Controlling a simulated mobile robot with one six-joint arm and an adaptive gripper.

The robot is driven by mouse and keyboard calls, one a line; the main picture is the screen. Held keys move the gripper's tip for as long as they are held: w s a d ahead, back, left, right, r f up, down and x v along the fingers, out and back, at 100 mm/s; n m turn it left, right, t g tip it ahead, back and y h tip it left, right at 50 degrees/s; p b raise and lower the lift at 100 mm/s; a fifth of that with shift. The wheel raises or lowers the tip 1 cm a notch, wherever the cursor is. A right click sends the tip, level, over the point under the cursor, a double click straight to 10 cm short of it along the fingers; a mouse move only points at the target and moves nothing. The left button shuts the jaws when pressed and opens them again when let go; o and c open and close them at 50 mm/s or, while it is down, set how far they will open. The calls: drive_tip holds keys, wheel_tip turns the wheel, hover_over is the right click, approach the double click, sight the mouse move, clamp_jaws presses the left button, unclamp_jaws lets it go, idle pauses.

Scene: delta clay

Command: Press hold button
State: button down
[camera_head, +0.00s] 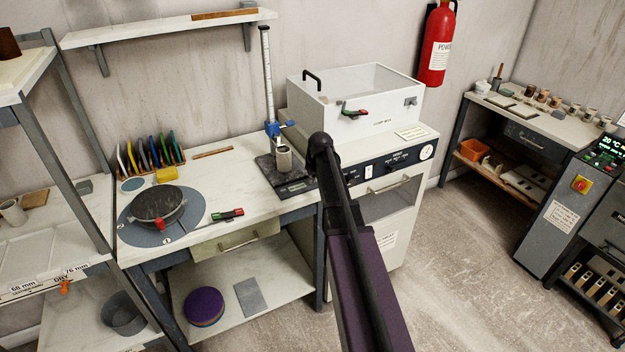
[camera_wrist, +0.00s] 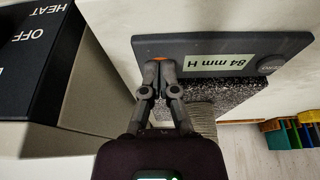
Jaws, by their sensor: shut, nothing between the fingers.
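My gripper (camera_wrist: 158,66) is shut and empty in the wrist view, its fingertips at the front panel of a dark measuring gauge (camera_wrist: 210,47). The panel has a pale display (camera_wrist: 218,63) reading "84 mm H" and a round dark button (camera_wrist: 268,65) on the right. A small orange patch (camera_wrist: 160,58) shows at the fingertips, mostly covered by them. I cannot read a hold label, and cannot tell whether the tips touch it. In the head view the gauge's dark base (camera_head: 284,178) stands on the bench with a small grey cup (camera_head: 284,157) on it. My arm hides the gripper there.
A white box cabinet (camera_head: 352,100) with a dark knob panel stands right of the gauge; its black panel (camera_wrist: 32,55) is close in the wrist view. A tall column (camera_head: 267,75) rises behind the gauge. A round turntable (camera_head: 165,228) with a dark bowl lies left on the bench (camera_head: 235,170).

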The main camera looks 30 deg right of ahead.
drive_tip(key=shift+s+f, duration=0.1)
drive_tip(key=shift+s, duration=0.2)
drive_tip(key=shift+w+r+p, duration=0.2)
drive_tip(key=shift+r+p, duration=0.3)
drive_tip(key=shift+p, duration=0.4)
wheel_tip(320, 180, up, 4)
drive_tip(key=p, duration=0.3)
drive_tip(key=shift+f+p, duration=0.1)
drive_tip(key=shift+p, duration=0.2)
drive_tip(key=p+v, duration=0.9)
drive_tip(key=shift+r, duration=0.2)
drive_tip(key=shift+d, duration=0.1)
drive_tip(key=s+a+g, duration=0.3)
drive_tip(key=s+a, duration=1.9)
drive_tip(key=shift+a+f+g, duration=0.3)
drive_tip(key=shift+a+f, duration=0.1)
drive_tip(key=shift+f, duration=0.1)
